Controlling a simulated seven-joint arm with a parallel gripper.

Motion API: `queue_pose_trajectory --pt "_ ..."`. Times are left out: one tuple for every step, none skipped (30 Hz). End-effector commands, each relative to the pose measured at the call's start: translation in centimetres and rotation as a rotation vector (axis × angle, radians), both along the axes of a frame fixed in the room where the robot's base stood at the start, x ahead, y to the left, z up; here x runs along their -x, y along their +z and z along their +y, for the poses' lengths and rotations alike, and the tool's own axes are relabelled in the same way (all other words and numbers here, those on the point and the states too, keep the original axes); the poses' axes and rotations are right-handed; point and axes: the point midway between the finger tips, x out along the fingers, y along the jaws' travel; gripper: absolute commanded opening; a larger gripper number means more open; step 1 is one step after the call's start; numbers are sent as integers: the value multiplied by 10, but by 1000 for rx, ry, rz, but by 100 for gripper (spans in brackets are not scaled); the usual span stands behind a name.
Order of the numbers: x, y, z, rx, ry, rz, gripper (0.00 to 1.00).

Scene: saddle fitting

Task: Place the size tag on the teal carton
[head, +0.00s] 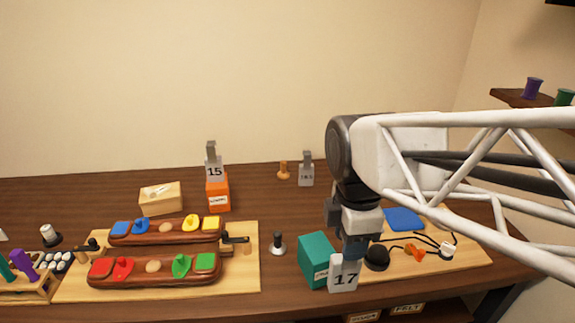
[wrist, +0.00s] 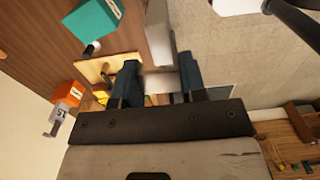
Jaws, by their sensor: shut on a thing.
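The grey size tag marked 17 (head: 343,276) hangs upright below my gripper (head: 353,250), which is shut on its upper part. In the wrist view, the pale tag (wrist: 159,35) extends beyond the fingers of my gripper (wrist: 158,85). The teal carton (head: 315,258) stands on the table just left of the tag, with a white label on its side. In the head view the tag overlaps the carton's lower right edge; I cannot tell whether they touch. The wrist view shows the carton (wrist: 92,20) at upper left, apart from the tag.
An orange carton (head: 218,198) bears a tag marked 15 (head: 213,170). Another grey tag (head: 306,172) stands at the back. A board (head: 470,258) with cables and a black dome (head: 377,257) lies right of the gripper. A grey-topped peg (head: 277,243) stands left of the teal carton.

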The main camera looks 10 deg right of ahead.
Motion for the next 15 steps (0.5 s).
queue_pose_trajectory --pt "-3 0 0 0 0 1 1" --pt "-5 -1 0 0 0 1 1" --pt "-9 -1 1 0 0 1 1" --pt "-11 -1 1 0 0 1 1" --pt "-14 -2 1 0 0 1 1" --pt "-19 -2 1 0 0 1 1" --pt "-22 -3 2 0 0 2 1" --pt "-26 -3 2 0 0 1 1" --pt "-30 -3 2 0 0 1 1" --pt "-34 -3 3 0 0 1 1" --pt "-37 -4 3 0 0 2 1" --pt "-42 -4 3 0 0 2 1" --pt "-45 -5 3 0 0 2 1" --pt "-49 -5 4 0 0 2 1" --pt "-54 -6 4 0 0 1 1"
